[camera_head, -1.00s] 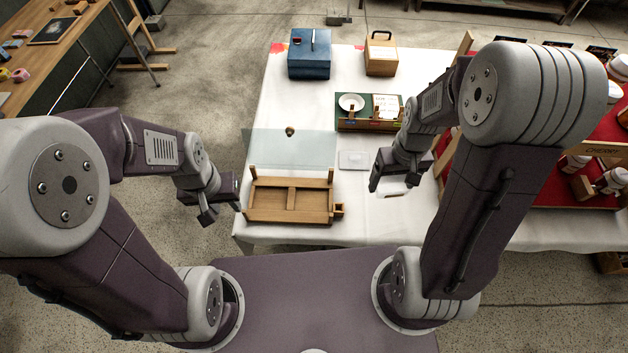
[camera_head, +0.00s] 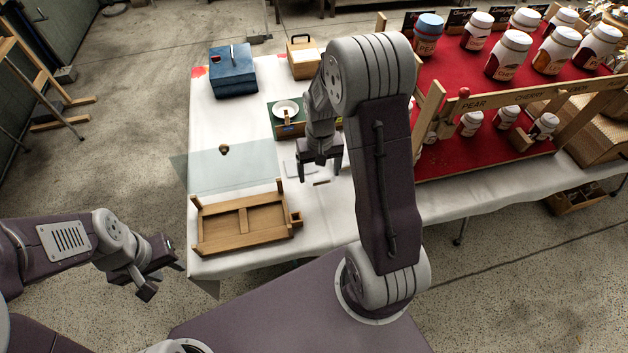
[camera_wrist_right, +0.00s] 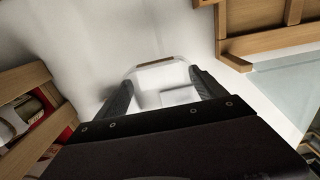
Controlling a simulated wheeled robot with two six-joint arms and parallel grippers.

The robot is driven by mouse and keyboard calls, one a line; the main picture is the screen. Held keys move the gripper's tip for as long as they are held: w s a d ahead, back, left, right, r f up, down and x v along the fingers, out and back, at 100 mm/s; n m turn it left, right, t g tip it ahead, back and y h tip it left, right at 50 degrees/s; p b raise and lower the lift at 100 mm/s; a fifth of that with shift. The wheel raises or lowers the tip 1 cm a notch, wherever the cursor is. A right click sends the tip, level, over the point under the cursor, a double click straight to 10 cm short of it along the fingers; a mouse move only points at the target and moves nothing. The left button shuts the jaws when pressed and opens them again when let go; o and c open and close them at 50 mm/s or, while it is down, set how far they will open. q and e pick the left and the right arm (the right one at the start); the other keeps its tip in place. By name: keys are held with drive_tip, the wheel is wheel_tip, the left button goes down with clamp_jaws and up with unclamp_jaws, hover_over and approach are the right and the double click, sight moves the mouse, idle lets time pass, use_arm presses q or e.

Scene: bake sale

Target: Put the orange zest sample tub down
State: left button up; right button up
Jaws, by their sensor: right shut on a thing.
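My right gripper (camera_head: 320,172) is over the white tablecloth, shut on a small clear tub (camera_wrist_right: 155,64) with a brown strip at its far edge. I take it for the orange zest sample tub; no label is readable. In the head view only a bit of the tub (camera_head: 321,183) shows below the fingers. A flat pale pad (camera_head: 292,169) lies on the cloth just left of the gripper and partly behind it. Whether the tub touches the cloth, I cannot tell. My left gripper (camera_head: 163,279) is open and empty, off the table's front left edge.
A wooden frame (camera_head: 243,221) lies at the front left of the table, with a glass sheet (camera_head: 205,175) behind it. A green tray with a white dish (camera_head: 286,108) stands behind my right gripper. The red jar stand (camera_head: 480,151) is close on the right.

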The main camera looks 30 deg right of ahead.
sight(317, 176)
drive_tip(key=shift+w+a+f, duration=0.25)
drive_tip(key=shift+w, duration=0.1)
wheel_tip(317, 176, down, 4)
drive_tip(key=shift+f+b, duration=0.1)
drive_tip(key=shift+b, duration=0.4)
drive_tip(key=shift+f, duration=0.1)
drive_tip(key=o, duration=1.3)
